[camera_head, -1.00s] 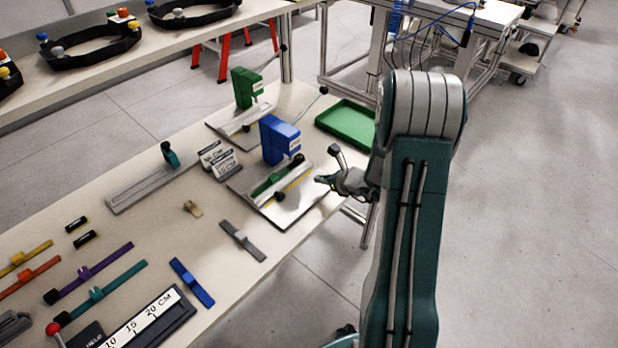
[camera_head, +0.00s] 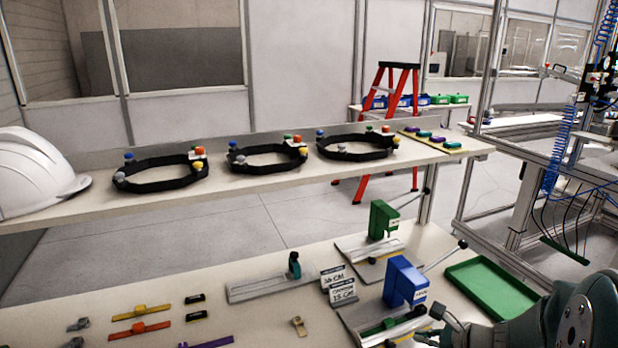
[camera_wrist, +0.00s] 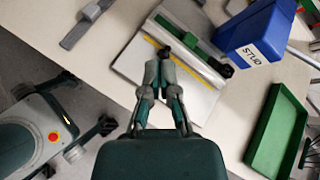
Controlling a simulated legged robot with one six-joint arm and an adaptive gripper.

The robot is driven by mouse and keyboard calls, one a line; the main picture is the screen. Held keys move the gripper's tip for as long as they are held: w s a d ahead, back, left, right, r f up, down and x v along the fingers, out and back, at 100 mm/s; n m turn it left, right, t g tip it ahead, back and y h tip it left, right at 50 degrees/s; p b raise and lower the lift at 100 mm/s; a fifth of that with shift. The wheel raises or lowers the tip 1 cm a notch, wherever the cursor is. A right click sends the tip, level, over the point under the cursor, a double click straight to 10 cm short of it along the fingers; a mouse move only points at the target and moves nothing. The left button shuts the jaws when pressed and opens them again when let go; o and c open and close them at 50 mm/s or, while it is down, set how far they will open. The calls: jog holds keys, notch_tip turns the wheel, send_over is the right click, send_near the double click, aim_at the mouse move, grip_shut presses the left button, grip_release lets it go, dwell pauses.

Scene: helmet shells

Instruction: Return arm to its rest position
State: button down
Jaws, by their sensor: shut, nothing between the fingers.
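My gripper (camera_wrist: 165,75) is in the middle of the wrist view, its fingers together and empty. Behind its tips in that picture are the metal plate and green bar of the blue stud press (camera_wrist: 252,38); I cannot tell the gap. The lower part of my arm fills the bottom right corner there.
A green tray (camera_head: 495,288) lies right of the blue press. A green press (camera_head: 382,220) stands behind it. A grey measuring fixture (camera_head: 275,284), label signs (camera_head: 338,285) and several coloured strips lie on the bench. An upper shelf holds black rings (camera_head: 160,174) and a white helmet (camera_head: 35,172).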

jog(key=s+a+r+n+g+h, duration=0.1)
jog(key=s+a+r+n+g, duration=0.3)
jog(key=s+a+r+n, duration=0.65)
jog(key=s+r+n+t+h, duration=0.1)
jog(key=s+r+n+h, duration=0.1)
jog(key=s+n+h, duration=0.4)
jog(key=s+n, duration=0.3)
jog(key=n, duration=0.3)
jog(key=shift+s+d+r, duration=0.35)
jog(key=shift+s+d, duration=0.05)
